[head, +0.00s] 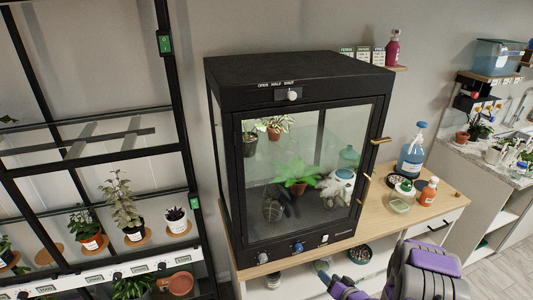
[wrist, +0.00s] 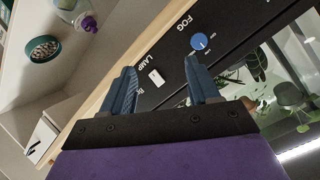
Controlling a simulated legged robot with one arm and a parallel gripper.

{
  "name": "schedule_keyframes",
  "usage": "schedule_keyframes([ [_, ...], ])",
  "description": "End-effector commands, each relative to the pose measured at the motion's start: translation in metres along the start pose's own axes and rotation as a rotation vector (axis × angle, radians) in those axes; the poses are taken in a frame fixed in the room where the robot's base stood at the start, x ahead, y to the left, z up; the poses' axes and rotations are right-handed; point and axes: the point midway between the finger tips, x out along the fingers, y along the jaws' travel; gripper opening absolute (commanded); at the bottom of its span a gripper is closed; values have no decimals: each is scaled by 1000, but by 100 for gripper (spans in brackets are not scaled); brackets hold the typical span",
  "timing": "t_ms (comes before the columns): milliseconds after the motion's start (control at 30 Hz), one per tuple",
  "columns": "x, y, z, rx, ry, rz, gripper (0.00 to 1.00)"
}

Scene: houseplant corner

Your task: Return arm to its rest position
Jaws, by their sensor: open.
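My gripper shows in the wrist view (wrist: 158,82), with its two blue-grey fingers apart and nothing between them. It is in front of the lower control panel of the black cabinet, near the white switch under the label LAMP (wrist: 155,76) and the blue FOG knob (wrist: 198,41). I cannot tell whether a finger touches the panel. In the head view my purple and grey arm (head: 425,270) is at the bottom right, in front of the wooden-topped stand. The glass-fronted black cabinet (head: 300,72) has its door shut, with plants inside.
A blue bottle (head: 411,158), an orange bottle (head: 428,191) and a pale green dish (head: 399,205) stand on the wooden top (head: 450,195) right of the cabinet. A black plant rack (head: 180,140) stands at left. Brass handles (head: 365,182) project from the cabinet's right side.

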Motion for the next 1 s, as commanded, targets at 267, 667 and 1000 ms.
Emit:
schedule_keyframes([
  [267, -23, 1, -52, -198, -172, 225, 60],
  [667, -101, -31, -111, -326, -388, 519, 60],
  [1000, -197, -92, -122, -317, -585, 683, 60],
])
